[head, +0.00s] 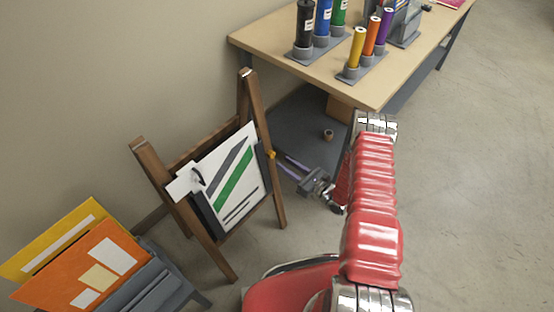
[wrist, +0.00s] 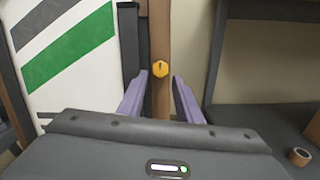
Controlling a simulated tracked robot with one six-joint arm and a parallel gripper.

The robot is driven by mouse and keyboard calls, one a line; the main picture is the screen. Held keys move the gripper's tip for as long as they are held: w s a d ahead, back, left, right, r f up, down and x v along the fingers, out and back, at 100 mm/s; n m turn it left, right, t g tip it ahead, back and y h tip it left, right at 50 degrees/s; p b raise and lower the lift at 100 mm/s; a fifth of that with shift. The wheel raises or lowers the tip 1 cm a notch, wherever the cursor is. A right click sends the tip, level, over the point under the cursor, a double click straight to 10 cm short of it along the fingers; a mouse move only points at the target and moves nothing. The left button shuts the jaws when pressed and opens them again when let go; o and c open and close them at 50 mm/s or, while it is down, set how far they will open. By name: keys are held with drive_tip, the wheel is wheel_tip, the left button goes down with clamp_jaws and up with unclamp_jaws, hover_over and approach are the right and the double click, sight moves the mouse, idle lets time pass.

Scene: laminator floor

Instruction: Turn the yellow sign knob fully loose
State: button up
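The yellow sign knob (wrist: 160,69) sits on the side of the wooden easel's leg (wrist: 160,100). In the head view the knob (head: 271,155) is a small yellow spot at the right edge of the sign. The white sign (head: 235,180) with green and grey stripes rests in a dark frame on the easel. My gripper (head: 283,165) is open, its two purple fingers pointing toward the knob. In the wrist view my gripper (wrist: 159,75) has a finger on each side of the leg, with the knob between and beyond the tips.
A wooden table (head: 330,70) with coloured rolls stands behind, over a dark lower shelf (head: 295,120) bearing a small tape roll (head: 328,135). Orange and yellow boards (head: 75,262) lean at the lower left. The floor (head: 470,190) on the right is clear.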

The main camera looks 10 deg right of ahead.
sight(271, 154)
drive_tip(key=x, duration=0.4)
drive_tip(key=shift+w+a, duration=0.2)
drive_tip(key=shift+w, duration=0.15)
drive_tip(key=shift+c, duration=0.5)
